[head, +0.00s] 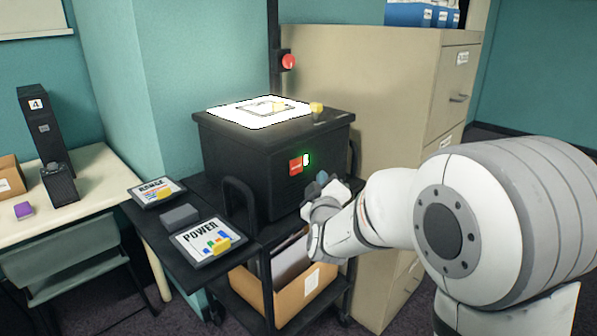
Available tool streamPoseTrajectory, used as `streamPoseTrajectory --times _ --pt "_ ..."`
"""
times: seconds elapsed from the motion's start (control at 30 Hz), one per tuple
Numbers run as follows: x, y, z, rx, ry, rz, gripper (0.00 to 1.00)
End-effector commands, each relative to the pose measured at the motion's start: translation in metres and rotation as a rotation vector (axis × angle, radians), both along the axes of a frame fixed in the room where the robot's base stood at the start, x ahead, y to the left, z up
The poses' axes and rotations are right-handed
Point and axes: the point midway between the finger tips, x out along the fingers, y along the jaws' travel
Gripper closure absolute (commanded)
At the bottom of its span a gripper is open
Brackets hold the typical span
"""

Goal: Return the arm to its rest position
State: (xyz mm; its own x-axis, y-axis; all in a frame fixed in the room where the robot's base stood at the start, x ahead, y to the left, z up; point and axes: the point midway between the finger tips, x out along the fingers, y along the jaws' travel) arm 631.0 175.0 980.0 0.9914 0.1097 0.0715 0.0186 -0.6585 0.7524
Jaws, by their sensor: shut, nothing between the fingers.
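My arm reaches in from the right side of the head view. My gripper (317,186) is shut and holds nothing. It is in front of the lower right of a black box (235,170), just below a red switch (296,166) and a small green light (306,159) on the box's front. I cannot tell whether the fingertips touch the box. The wrist hides part of the box's lower right corner and the cart edge behind it.
The box stands on a black cart (250,236) with a cardboard carton (318,290) below. A filing cabinet (385,100) stands behind.

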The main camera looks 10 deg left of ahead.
Motion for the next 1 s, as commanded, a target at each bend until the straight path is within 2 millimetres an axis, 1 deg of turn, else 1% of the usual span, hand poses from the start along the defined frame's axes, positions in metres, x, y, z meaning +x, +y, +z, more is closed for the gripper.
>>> streamPoseTrajectory --times 0.1,0.4,0.47,0.57,0.67,0.77,0.87,0.97,1.0 --pt "-0.003 -0.003 0.0 0.0 -0.001 0.001 1.0" --pt "-0.003 -0.004 0.002 0.003 0.007 0.002 1.0" --pt "-0.005 -0.007 0.005 0.017 0.029 0.006 1.0" --pt "-0.012 -0.017 0.014 0.062 0.113 0.02 1.0" --pt "-0.028 -0.034 0.022 0.136 0.259 0.032 1.0" --pt "-0.053 -0.053 0.027 0.222 0.43 0.021 1.0" --pt "-0.084 -0.073 0.028 0.305 0.604 -0.015 1.0" --pt "-0.122 -0.093 0.031 0.387 0.773 -0.076 1.0" --pt "-0.139 -0.103 0.032 0.413 0.838 -0.114 1.0"
